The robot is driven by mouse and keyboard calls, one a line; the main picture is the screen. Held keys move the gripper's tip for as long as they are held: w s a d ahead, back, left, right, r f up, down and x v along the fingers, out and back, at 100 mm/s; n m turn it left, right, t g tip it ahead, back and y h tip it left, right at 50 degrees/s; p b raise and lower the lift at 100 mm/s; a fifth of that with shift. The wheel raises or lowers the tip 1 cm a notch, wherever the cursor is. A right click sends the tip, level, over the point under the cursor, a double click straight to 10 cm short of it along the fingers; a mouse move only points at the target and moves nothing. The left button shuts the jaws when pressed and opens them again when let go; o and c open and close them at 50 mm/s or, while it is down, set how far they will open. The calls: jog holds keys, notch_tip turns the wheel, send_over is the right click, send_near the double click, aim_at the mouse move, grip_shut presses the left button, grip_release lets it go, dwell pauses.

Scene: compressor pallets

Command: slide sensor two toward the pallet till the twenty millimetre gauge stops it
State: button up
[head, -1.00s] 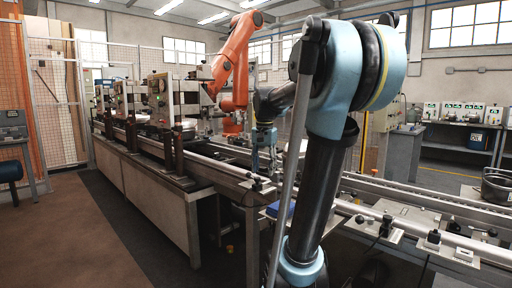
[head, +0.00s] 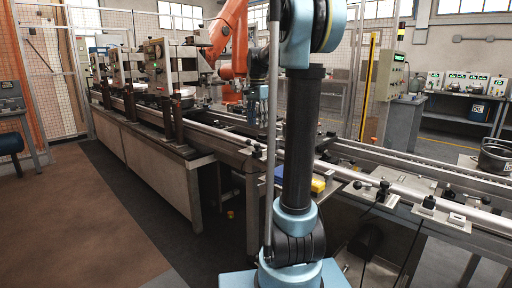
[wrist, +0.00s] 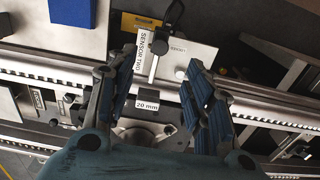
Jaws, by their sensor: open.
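In the wrist view, sensor two is a pale plate (wrist: 196,58) with a "SENSOR TWO" label, a slotted rod and a black knob. It lies over the conveyor rail, beyond my gripper. The twenty millimetre gauge (wrist: 148,97) is a small dark block with a white "20 mm" label, just below the sensor plate. My gripper (wrist: 157,70) is open, with its blue-padded fingers on either side of the label and gauge. I cannot tell whether a finger touches the sensor. The pallet is not clearly identifiable. My arm partly hides the gripper in the head view.
In the wrist view, a blue block (wrist: 72,12) lies upper left beside a yellow item (wrist: 140,22). Conveyor rails (wrist: 270,118) run across.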

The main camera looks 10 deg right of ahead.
aim_at(257, 151)
notch_tip(257, 151, down, 13)
jog(key=shift+f, duration=0.15)
dwell(0.4)
grip_shut()
dwell(0.4)
